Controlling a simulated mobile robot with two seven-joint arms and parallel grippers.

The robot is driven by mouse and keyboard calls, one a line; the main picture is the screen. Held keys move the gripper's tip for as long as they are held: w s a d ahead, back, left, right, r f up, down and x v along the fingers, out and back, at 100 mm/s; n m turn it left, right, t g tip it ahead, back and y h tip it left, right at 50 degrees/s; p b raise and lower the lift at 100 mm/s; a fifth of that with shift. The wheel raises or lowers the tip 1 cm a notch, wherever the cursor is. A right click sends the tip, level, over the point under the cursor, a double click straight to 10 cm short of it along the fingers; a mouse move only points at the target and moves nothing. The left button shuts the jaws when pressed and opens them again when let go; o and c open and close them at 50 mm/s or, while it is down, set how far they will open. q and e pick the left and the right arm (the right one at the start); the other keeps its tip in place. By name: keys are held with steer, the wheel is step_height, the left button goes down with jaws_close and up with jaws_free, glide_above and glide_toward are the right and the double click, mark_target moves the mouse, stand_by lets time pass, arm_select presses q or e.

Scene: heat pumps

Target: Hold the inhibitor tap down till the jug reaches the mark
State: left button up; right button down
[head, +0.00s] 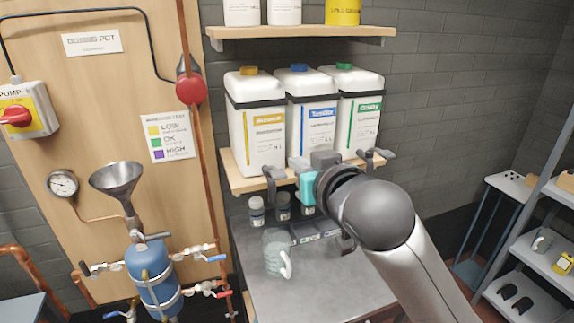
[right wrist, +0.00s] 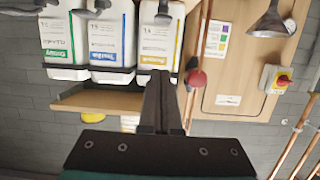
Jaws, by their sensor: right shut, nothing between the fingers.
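Three white containers stand on a wooden shelf: yellow-capped (head: 257,120), blue-capped (head: 313,112) and green-capped (head: 358,108). Their label words are too small to read surely. A grey tap (head: 272,176) hangs under the yellow-labelled one and another (head: 374,157) under the green-labelled one; my gripper hides the middle one's tap. A translucent jug (head: 273,250) with a white handle stands on the bench below the yellow-labelled container; its level and mark cannot be made out. My right gripper (head: 297,165) is shut and empty by the shelf front; its shut fingers also show in the right wrist view (right wrist: 162,95).
Small bottles (head: 257,211) stand at the back of the grey bench (head: 262,292). A dosing pot with a funnel (head: 117,180) and valves is on the left board. A rack (head: 530,255) stands at the right. The bench front around the jug is clear.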

steer(key=shift+w, duration=0.1)
stand_by(0.3)
glide_above(275, 172)
steer(key=s+d, duration=0.2)
steer(key=s, duration=0.1)
step_height(275, 172, down, 2)
steer(key=shift+w+a+f, duration=0.1)
steer(key=shift+w+f, duration=0.05)
steer(key=shift+f, duration=1)
steer(key=shift+w+a+f, duration=0.1)
steer(key=shift+f, duration=1)
steer(key=f+t+b, duration=0.2)
steer(key=b, duration=0.2)
steer(key=s+f+t+y+b, duration=0.1)
steer(key=f+b, duration=0.1)
steer(key=b, duration=0.3)
steer(key=shift+d+t, duration=0.15)
steer(key=shift+t, duration=0.25)
